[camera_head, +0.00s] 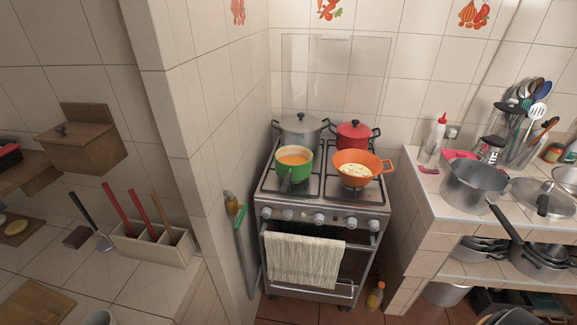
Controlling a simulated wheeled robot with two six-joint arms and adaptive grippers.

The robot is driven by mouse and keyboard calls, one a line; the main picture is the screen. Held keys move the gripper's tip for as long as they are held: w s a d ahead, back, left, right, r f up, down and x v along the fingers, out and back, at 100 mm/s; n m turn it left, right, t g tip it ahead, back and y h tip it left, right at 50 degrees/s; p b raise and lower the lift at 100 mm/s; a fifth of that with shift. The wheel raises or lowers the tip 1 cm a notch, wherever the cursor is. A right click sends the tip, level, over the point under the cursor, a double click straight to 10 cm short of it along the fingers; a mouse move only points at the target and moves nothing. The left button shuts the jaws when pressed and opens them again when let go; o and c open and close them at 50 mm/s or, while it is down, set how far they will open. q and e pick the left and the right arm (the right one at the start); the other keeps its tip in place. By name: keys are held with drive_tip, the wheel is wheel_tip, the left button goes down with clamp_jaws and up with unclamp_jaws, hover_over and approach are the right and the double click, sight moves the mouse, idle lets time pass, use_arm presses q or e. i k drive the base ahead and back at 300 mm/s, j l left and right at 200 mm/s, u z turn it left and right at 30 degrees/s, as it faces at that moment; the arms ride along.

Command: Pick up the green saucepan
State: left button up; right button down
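The green saucepan (301,178) stands upright on the front left of the stove top. It has a green outside, a yellowish rim and orange contents. Its dark handle (286,181) points toward the front of the stove. Neither of my grippers shows in the head view, so nothing of mine is seen near the saucepan.
On the stove (321,209), a grey lidded pot (302,130) and a red lidded pot (354,134) stand behind, and an orange pan (357,176) stands to the right. A towel (304,261) hangs on the oven door. A tiled wall (205,130) rises left of the stove.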

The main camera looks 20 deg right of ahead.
sight(293, 160)
drive_tip(key=k+j+u, duration=0.1)
drive_tip(key=u, duration=0.35)
drive_tip(key=j+u, duration=0.15)
drive_tip(key=u, duration=0.25)
drive_tip(key=z, duration=1.7)
